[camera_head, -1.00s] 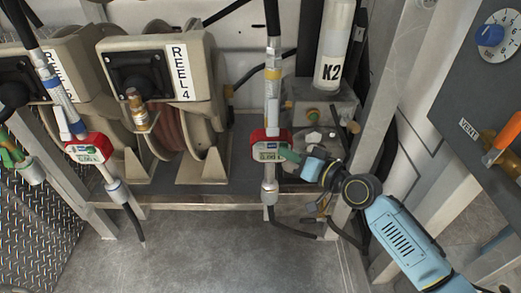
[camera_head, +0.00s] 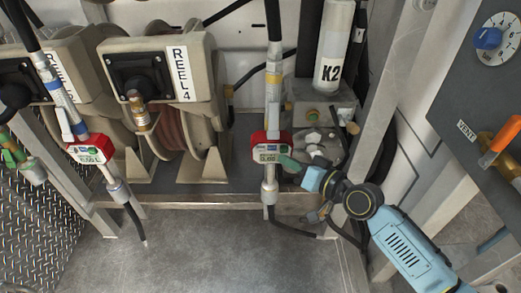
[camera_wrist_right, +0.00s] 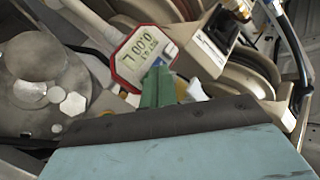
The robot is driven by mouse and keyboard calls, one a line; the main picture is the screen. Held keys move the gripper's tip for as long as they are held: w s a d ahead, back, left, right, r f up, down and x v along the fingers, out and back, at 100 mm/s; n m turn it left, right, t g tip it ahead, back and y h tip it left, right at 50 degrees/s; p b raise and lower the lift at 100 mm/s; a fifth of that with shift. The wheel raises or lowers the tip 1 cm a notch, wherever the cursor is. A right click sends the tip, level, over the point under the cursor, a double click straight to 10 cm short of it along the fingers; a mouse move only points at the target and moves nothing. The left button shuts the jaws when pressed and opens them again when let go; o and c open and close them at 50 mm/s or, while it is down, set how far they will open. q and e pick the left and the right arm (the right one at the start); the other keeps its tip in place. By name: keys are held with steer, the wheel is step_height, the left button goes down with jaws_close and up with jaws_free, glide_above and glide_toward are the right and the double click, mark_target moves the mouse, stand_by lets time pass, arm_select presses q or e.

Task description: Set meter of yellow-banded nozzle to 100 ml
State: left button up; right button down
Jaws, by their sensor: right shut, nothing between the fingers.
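The yellow-banded nozzle (camera_head: 273,76) hangs upright in the middle of the head view. Its red-framed meter (camera_head: 271,146) has a pale display facing me. In the right wrist view the meter (camera_wrist_right: 146,45) is close up, and its display appears upside down and seems to read 0.00 L. My right gripper (camera_head: 287,163) is shut and empty, just right of the meter's lower edge. Its green fingertips (camera_wrist_right: 158,85) overlap the display's edge in the wrist view; I cannot tell whether they touch. My left gripper is out of view.
Another nozzle with a blue band and red meter (camera_head: 90,149) hangs left. The reel 4 housing (camera_head: 160,70) stands behind. The K2 cylinder (camera_head: 333,45) and a metal post (camera_head: 385,110) are close to my right arm. A panel with a blue knob (camera_head: 488,37) is far right.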

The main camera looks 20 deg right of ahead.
steer(key=shift+s+a+p, duration=0.25)
steer(key=shift+s+p, duration=0.1)
steer(key=shift+s, duration=0.45)
steer(key=shift+s+a+p, duration=0.25)
steer(key=shift+s+p, duration=0.05)
steer(key=shift+s, duration=0.5)
steer(key=shift+s+a+p, duration=0.25)
steer(key=shift+s+p, duration=0.1)
steer(key=shift+s, duration=0.45)
